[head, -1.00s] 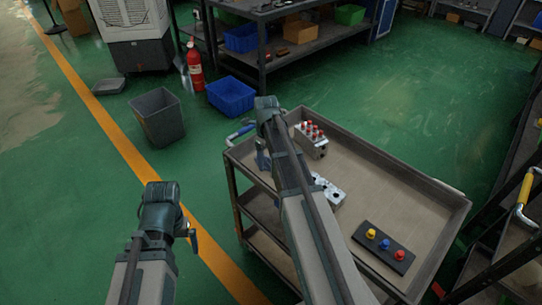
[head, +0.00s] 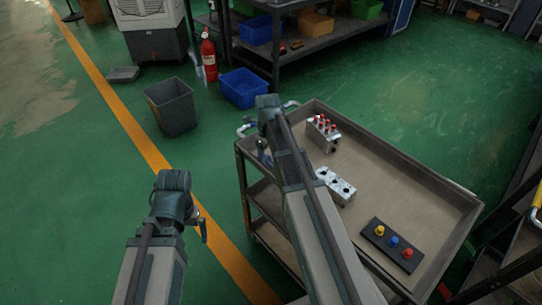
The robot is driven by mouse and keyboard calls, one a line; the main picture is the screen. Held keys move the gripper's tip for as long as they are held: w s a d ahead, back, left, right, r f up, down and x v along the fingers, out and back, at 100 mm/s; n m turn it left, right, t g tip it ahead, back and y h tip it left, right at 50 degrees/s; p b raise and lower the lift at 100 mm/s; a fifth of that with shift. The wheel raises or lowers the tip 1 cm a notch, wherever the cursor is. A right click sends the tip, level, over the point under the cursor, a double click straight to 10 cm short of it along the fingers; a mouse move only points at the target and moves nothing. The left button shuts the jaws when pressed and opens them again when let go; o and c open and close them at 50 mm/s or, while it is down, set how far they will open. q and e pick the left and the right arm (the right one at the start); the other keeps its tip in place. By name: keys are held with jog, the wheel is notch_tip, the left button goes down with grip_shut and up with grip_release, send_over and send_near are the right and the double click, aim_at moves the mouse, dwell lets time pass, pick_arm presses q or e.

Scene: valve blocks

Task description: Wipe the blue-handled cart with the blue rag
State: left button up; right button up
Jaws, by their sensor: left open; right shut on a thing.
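The grey cart (head: 408,195) stands right of centre, its tray facing up. Its handle (head: 243,130) sticks out at the back-left end; the part that shows is pale, and my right arm covers its middle. On the tray are a valve block with red knobs (head: 322,128), a plain silver valve block (head: 337,187) and a dark plate with yellow, blue and red buttons (head: 393,243). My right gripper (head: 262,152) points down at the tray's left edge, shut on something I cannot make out. I see no blue rag. My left gripper (head: 203,231) is open over the floor, left of the cart.
A second cart with a yellow handle (head: 537,213) stands at the right edge. A grey bin (head: 171,107), a blue crate (head: 243,88) and a red fire extinguisher (head: 208,58) stand behind on the green floor. A shelf is at the back. Floor left of the cart is clear.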

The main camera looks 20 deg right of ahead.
jog(key=shift+a, duration=0.1)
notch_tip(320, 180, up, 6)
jog(key=p, duration=0.6)
notch_tip(320, 180, up, 3)
jog(key=p, duration=0.3)
dwell(0.4)
dwell(0.3)
jog(key=shift+s+f, duration=0.1)
jog(key=shift+s, duration=0.05)
jog(key=s+d, duration=0.3)
jog(key=s, duration=0.4)
jog(key=f+b, duration=0.6)
jog(key=b, duration=0.1)
jog(key=shift+a+f, duration=0.2)
jog(key=shift+f, duration=0.2)
